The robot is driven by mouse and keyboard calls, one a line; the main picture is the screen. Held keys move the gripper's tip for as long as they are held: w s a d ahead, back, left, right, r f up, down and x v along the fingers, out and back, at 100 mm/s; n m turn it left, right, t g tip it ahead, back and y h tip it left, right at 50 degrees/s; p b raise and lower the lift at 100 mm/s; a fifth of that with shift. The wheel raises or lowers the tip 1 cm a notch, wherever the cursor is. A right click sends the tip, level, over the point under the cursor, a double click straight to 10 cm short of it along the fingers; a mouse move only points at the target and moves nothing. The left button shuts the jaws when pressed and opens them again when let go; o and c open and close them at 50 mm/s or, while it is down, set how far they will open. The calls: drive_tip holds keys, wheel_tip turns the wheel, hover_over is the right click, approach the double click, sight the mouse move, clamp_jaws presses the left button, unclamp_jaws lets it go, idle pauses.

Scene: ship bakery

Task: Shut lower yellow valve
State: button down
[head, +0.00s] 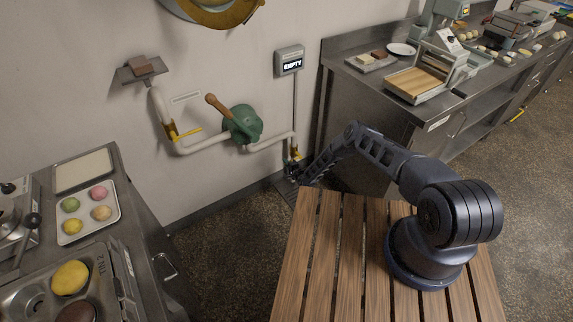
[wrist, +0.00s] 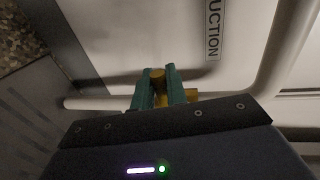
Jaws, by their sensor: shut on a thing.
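The lower yellow valve (head: 295,153) sits at the low right end of the pale pipe, close to the wall's base. In the head view my gripper (head: 291,170) is at this valve and hides part of it. In the wrist view the teal fingers of my gripper (wrist: 158,76) stand on either side of a yellow-brown part of the lower yellow valve (wrist: 157,83) and are shut on it. More yellow shows just right of the fingers. Another yellow valve (head: 184,133) is higher up, on the left part of the pipe; its lever sticks out to the right.
A green hand pump (head: 243,124) with a wooden handle is on the pipe, left of my gripper. A wall box (head: 289,62) reads "EMPTY". A steel counter (head: 340,58) stands close on the right. The floor left of my gripper is clear.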

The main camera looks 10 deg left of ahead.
drive_tip(key=c, duration=1.5)
unclamp_jaws()
drive_tip(key=v, duration=1)
drive_tip(key=shift+s+d, duration=0.3)
